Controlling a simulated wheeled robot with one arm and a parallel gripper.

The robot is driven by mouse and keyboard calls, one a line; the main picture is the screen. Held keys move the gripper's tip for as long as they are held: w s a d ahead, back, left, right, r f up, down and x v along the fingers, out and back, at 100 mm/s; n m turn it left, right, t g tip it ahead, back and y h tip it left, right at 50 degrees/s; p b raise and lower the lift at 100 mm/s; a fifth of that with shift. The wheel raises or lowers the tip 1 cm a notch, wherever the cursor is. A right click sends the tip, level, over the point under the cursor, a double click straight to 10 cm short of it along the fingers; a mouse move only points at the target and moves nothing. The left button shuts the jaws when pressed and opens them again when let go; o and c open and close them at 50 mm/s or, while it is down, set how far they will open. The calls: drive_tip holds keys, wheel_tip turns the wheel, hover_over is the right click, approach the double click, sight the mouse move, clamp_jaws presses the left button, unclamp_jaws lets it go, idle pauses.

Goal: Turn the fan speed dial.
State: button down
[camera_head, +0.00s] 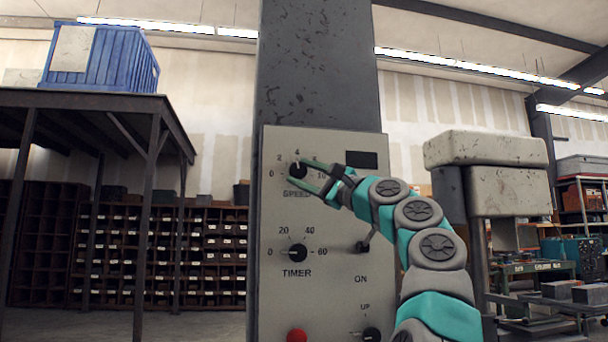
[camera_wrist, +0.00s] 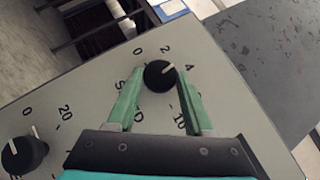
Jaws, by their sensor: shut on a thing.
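The fan speed dial (camera_head: 297,171) is a round black knob with a white pointer line, on the upper part of a grey control panel (camera_head: 340,225). Its scale runs from 0 to 10, and the word SPEED is below it. My gripper (camera_head: 301,169) reaches it from the right, with its green fingers shut on the knob. In the wrist view the dial (camera_wrist: 160,76) sits between the two fingertips, and its pointer is directed between 2 and 4. The fingers hide part of the scale.
Below on the panel are the timer dial (camera_head: 297,252), a small black switch lever (camera_head: 364,244) marked ON, a red button (camera_head: 297,336) and a black knob (camera_head: 372,335). A dark table (camera_head: 90,99) bearing a blue crate (camera_head: 115,62) stands left.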

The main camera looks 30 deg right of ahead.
drive_tip(key=shift+a, duration=0.1)
idle(0.4)
drive_tip(key=shift+c, duration=1.5)
unclamp_jaws()
drive_tip(key=b+v, duration=0.2)
drive_tip(key=v, duration=0.5)
drive_tip(key=shift+s+b, duration=0.35)
drive_tip(key=shift+b, duration=0.05)
drive_tip(key=shift+f, duration=0.1)
